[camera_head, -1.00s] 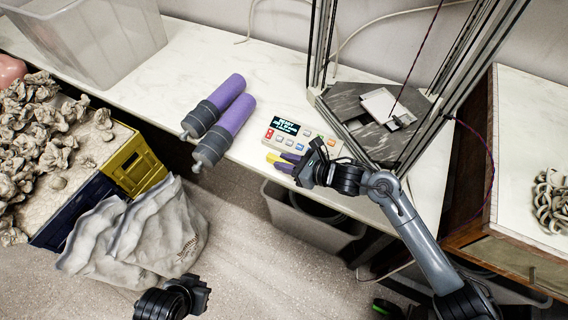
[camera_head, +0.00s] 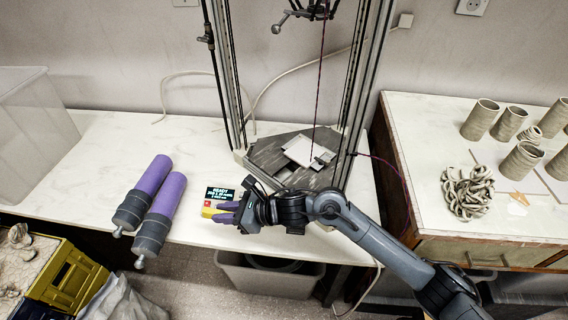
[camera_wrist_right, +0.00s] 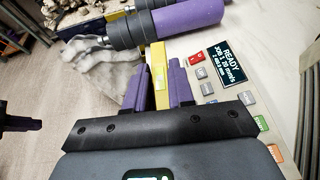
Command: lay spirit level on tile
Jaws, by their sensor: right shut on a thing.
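The yellow spirit level (camera_head: 207,211) is held by my right gripper (camera_head: 226,215) over the front edge of the bench. In the right wrist view the level (camera_wrist_right: 159,75) stands between the purple fingers of the right gripper (camera_wrist_right: 159,92), which are shut on it. A pale square tile (camera_head: 303,150) lies on the dark base of the delta printer, to the right of and behind the gripper. My left gripper is out of the head view; a dark and purple part at the left edge of the right wrist view (camera_wrist_right: 18,123) looks like it.
A control panel (camera_head: 221,193) sits just behind the right gripper. Two purple cylinders (camera_head: 165,195) lie to its left. Printer posts (camera_head: 228,80) and a dark red cable (camera_head: 319,90) stand around the tile. A grey bin (camera_head: 268,278) is below the bench edge.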

